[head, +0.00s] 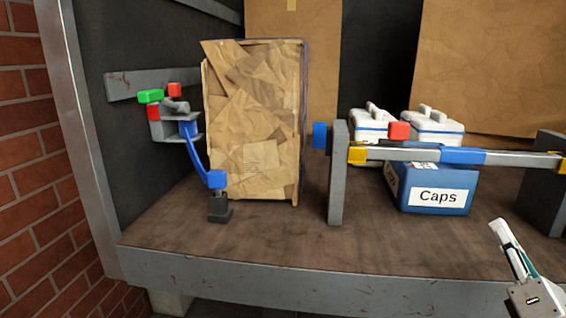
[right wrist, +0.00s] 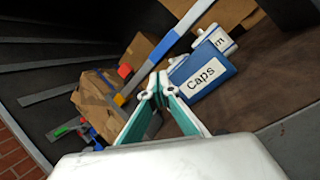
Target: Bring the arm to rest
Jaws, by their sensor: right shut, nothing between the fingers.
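My right gripper (head: 502,228) shows at the lower right of the head view, in front of the bench edge and clear of everything on it. In the right wrist view its two fingers (right wrist: 155,88) meet at their tips, shut and empty. My left gripper is not in view. A blue bin labelled "Caps" (head: 436,207) stands on the bench beyond my right gripper. It also shows past the fingertips in the right wrist view (right wrist: 221,64).
A grey rail (head: 400,154) with coloured blocks spans posts in front of the bin. White boxes (head: 433,130) stand behind it. A brown paper-covered box (head: 258,150) and a coloured bracket (head: 187,137) are on the left. The front middle of the bench (head: 290,230) is clear.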

